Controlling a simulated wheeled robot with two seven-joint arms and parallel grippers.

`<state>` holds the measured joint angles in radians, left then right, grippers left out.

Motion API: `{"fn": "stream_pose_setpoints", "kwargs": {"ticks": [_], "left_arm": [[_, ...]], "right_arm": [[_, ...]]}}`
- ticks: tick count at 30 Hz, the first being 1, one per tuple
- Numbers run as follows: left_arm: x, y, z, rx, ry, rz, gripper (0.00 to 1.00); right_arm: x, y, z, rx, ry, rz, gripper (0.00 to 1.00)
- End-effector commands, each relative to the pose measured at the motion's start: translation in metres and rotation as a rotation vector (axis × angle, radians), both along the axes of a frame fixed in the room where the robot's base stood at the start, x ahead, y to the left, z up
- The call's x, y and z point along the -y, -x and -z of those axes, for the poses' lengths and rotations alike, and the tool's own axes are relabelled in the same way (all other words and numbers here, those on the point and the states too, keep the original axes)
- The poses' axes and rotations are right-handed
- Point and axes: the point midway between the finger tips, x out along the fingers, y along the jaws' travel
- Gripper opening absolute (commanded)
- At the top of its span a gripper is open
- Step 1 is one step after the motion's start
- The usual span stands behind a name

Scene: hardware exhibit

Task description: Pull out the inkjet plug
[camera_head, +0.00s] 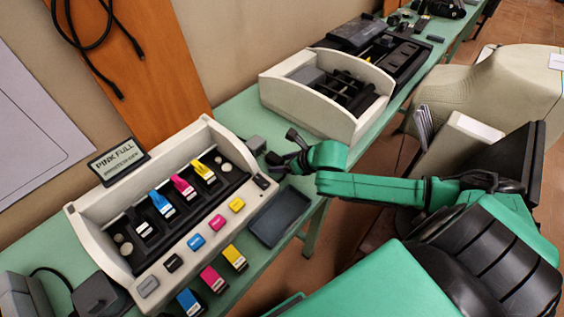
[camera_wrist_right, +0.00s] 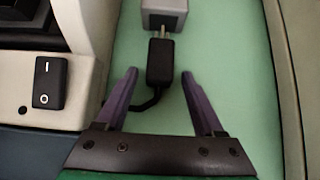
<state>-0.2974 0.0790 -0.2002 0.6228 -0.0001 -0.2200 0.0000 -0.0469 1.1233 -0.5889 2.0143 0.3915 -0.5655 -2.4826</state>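The inkjet plug is a small black block (camera_wrist_right: 160,62), its metal prongs reaching into a grey socket box (camera_wrist_right: 164,14) on the green table. A black cord runs from the plug down and left. My right gripper (camera_wrist_right: 160,76) is open, with one finger on each side of the plug and gaps between. In the head view my right gripper (camera_head: 281,147) is at the right end of the cream inkjet unit (camera_head: 85,222), close to the grey socket box (camera_head: 256,144). The plug is hard to make out there. My left gripper is out of view.
The inkjet unit holds several colored cartridges; its black power switch (camera_wrist_right: 49,83) is left of my gripper. A dark tray (camera_head: 279,216) lies in front of it. Another cream machine (camera_head: 310,110) stands behind my right gripper. Green table surface (camera_wrist_right: 230,70) is clear right of the plug.

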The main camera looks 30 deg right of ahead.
Motion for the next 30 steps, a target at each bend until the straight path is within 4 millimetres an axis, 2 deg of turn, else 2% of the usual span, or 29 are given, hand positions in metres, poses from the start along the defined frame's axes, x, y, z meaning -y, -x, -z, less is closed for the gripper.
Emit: {"fn": "stream_pose_setpoints", "kwargs": {"ticks": [7,11,17,19,21,30], "left_arm": [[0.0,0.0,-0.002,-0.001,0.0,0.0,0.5],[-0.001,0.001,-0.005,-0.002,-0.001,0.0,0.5],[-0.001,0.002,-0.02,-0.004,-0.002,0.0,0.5],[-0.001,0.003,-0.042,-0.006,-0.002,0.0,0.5],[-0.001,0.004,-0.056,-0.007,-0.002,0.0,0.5],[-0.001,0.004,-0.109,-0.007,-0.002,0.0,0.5]], "right_arm": [[0.005,0.006,-0.008,0.003,0.003,0.001,0.7],[0.007,0.021,-0.022,-0.001,0.006,-0.006,0.7],[0.014,0.04,-0.043,-0.003,0.006,-0.004,0.7],[0.016,0.047,-0.06,-0.003,0.001,0.0,0.7],[0.019,0.053,-0.067,-0.002,0.0,0.001,0.7],[0.029,0.081,-0.094,-0.004,-0.001,0.002,0.7]]}}
